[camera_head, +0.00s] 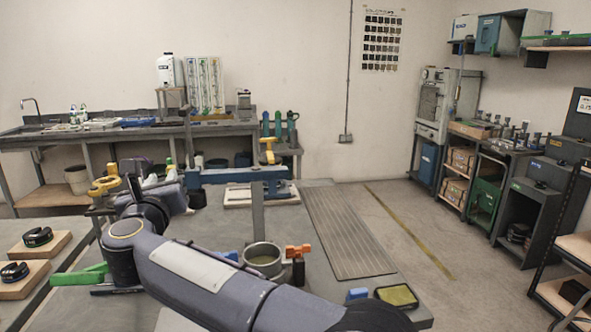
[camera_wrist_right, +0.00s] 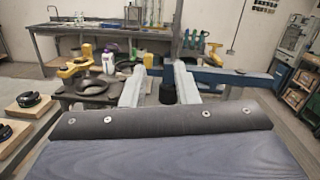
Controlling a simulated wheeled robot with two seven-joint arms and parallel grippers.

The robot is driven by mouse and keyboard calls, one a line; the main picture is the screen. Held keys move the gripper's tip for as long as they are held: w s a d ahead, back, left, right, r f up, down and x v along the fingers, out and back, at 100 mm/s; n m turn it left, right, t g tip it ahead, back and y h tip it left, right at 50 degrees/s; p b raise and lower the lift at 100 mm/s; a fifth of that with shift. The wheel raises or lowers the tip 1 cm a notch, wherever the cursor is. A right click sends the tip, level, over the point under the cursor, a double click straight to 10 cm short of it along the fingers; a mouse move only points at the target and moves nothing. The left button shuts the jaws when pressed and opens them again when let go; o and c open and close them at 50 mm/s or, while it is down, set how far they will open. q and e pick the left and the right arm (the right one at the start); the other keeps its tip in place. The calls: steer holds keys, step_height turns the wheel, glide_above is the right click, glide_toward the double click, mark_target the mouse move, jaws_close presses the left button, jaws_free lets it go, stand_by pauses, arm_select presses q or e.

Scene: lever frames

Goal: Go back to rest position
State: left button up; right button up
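My right arm crosses the head view from the bottom right, and its gripper (camera_head: 160,173) is at the left of the dark bench. In the right wrist view the two pale fingers of this gripper (camera_wrist_right: 160,76) stand apart, with no thing visibly clamped between them. A blue lever beam (camera_head: 240,175) on a grey post lies just right of the gripper; it also shows in the right wrist view (camera_wrist_right: 232,77). A black cylinder (camera_wrist_right: 167,92) shows between the fingers, seemingly beyond them. My left gripper is in neither view.
A metal cup (camera_head: 263,262) and an orange clamp (camera_head: 298,251) stand near my forearm. A green handle (camera_head: 80,276) lies left of the arm. Black rings on wooden blocks (camera_head: 38,250) sit on the left table. The ribbed mat (camera_head: 345,230) at the right is clear.

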steer(key=d+r+n+y+p, duration=0.1)
steer(key=d+r+n+y, duration=0.1)
steer(key=d+r+n, duration=0.3)
steer(key=d+r+n+g+y+p, duration=0.1)
steer(key=d+n, duration=0.3)
steer(key=d, duration=0.3)
steer(key=d+r+n+y+p, duration=0.1)
steer(key=d+r+n+y, duration=0.1)
steer(key=d+r+n, duration=0.3)
steer(key=s+d+f+n+g+p, duration=0.1)
steer(key=s+d+f+n, duration=0.15)
steer(key=d, duration=0.25)
steer(key=s+d+f+n+g+p, duration=0.1)
steer(key=s+d+f+n+g, duration=0.15)
steer(key=d, duration=0.35)
steer(key=s+d+f+n+g+h+p, duration=0.1)
steer(key=s+d+f+n+g, duration=0.1)
steer(key=s+d+f, duration=0.4)
steer(key=s+d+f+n+g+h+p, duration=0.1)
steer(key=s+d+f+n, duration=0.4)
steer(key=s+f, duration=0.5)
steer(key=s+d+f+n+g+h+p, duration=0.1)
steer(key=s+d+f+n+g+h, duration=0.2)
steer(key=s+d+f, duration=0.4)
steer(key=s+f+n+g, duration=0.1)
steer(key=s+f+g, duration=0.1)
steer(key=s, duration=0.3)
steer(key=shift+s+d, duration=0.3)
steer(key=shift+s, duration=0.05)
steer(key=shift+g, duration=0.25)
